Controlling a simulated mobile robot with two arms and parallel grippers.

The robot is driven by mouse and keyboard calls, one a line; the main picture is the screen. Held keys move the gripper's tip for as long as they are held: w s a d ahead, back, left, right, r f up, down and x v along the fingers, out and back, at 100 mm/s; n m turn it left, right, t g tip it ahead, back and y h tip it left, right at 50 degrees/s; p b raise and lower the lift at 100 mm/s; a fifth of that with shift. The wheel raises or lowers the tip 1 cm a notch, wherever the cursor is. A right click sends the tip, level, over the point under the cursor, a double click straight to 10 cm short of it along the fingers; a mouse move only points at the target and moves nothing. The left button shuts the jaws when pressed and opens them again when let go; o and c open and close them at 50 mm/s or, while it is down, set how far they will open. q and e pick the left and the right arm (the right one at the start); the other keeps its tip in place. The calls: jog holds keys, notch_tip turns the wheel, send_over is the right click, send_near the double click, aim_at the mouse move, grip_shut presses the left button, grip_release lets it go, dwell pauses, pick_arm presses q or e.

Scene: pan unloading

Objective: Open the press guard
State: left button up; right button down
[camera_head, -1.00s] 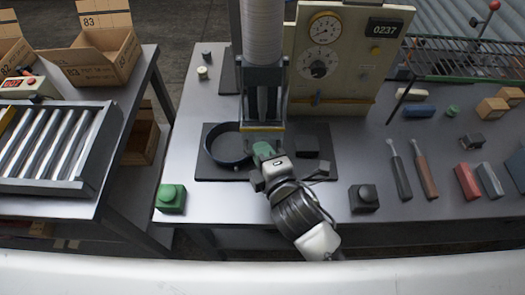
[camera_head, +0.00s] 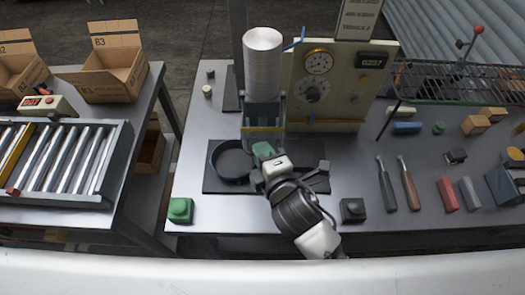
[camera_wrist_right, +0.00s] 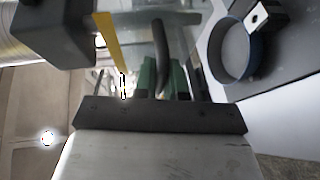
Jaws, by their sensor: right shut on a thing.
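The press guard (camera_head: 262,129) is a clear panel with a yellow strip, in front of the press's white column (camera_head: 263,65). My right gripper (camera_head: 264,151), with green fingers, is at the guard's lower front. In the right wrist view, the gripper (camera_wrist_right: 160,78) is shut on a dark curved handle (camera_wrist_right: 160,45) of the guard, beside the yellow strip (camera_wrist_right: 107,42). In the head view the handle is hidden by the gripper. My left gripper is not in view.
A green button box (camera_head: 180,210) and a black one (camera_head: 353,210) stand near the front edge. Tools (camera_head: 410,185) lie right. A roller tray (camera_head: 90,200) is left.

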jog(key=shift+r, duration=0.8)
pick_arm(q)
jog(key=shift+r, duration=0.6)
pick_arm(e)
jog(key=shift+f, duration=0.15)
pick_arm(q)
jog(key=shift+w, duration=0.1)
pick_arm(e)
jog(key=c, duration=1.2)
grip_release()
jog(key=shift+f, duration=0.1)
pick_arm(q)
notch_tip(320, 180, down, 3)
jog(key=b, duration=0.3)
pick_arm(e)
jog(key=v, duration=1)
jog(key=shift+s+d, duration=0.2)
jog(key=shift+s, duration=0.15)
